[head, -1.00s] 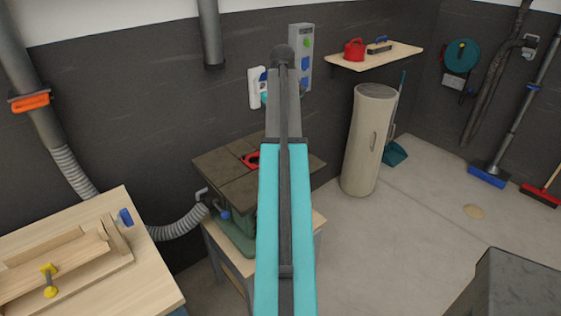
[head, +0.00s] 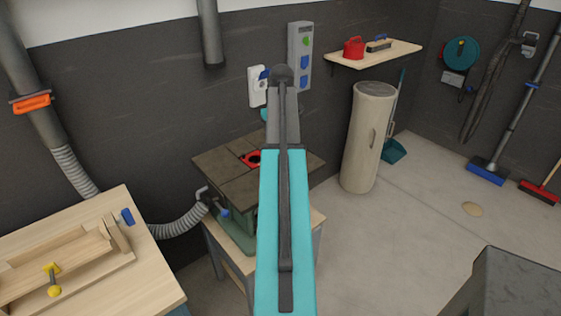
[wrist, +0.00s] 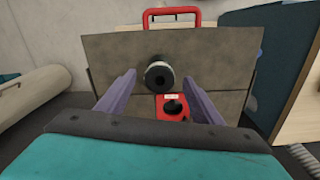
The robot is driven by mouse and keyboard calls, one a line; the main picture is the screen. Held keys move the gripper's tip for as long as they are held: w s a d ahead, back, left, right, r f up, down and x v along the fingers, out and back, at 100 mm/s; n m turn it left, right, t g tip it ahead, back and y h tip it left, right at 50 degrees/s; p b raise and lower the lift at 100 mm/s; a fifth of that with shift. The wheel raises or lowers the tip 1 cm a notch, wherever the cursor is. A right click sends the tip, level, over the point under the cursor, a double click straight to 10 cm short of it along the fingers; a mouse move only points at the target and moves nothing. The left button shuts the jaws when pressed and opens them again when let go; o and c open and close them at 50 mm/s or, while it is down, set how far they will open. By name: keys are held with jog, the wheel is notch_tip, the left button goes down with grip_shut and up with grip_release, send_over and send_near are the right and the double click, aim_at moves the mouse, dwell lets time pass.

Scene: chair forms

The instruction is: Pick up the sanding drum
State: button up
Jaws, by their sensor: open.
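The sanding drum (wrist: 160,77), a short dark cylinder with a pale rim and a dark centre, stands on the grey machine table (wrist: 110,50) in the wrist view. My gripper (wrist: 158,78) is open, its two purple fingers apart on the left and right of the drum in the picture. I cannot tell whether either finger touches it. Below the drum in the picture is a red plate (wrist: 181,117) with a dark hole. In the head view my arm covers part of the machine table (head: 222,166); I cannot make out the drum or fingertips there.
A red handle (wrist: 172,11) stands at the table's far edge in the wrist view. In the head view, a pale cylindrical bin (head: 366,140) stands right of the machine. A wooden bench (head: 120,270) is at the lower left. Socket boxes (head: 300,55) are on the wall behind.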

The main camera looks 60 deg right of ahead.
jog(key=shift+f, duration=0.1)
jog(key=shift+w+d+f+p, duration=0.1)
jog(key=shift+f+p, duration=1.15)
jog(key=shift+f, duration=1.2)
jog(key=c, duration=1.3)
jog(key=shift+r, duration=0.15)
jog(key=shift+c, duration=0.2)
jog(key=shift+r+b, duration=0.95)
jog(key=shift+r, duration=0.55)
jog(key=s+a+r+b, duration=0.1)
jog(key=s+a+b, duration=0.3)
jog(key=s+a, duration=0.6)
jog(key=a, duration=0.2)
jog(key=shift+a+r, duration=0.3)
jog(key=shift+r, duration=0.05)
jog(key=shift+w, duration=0.15)
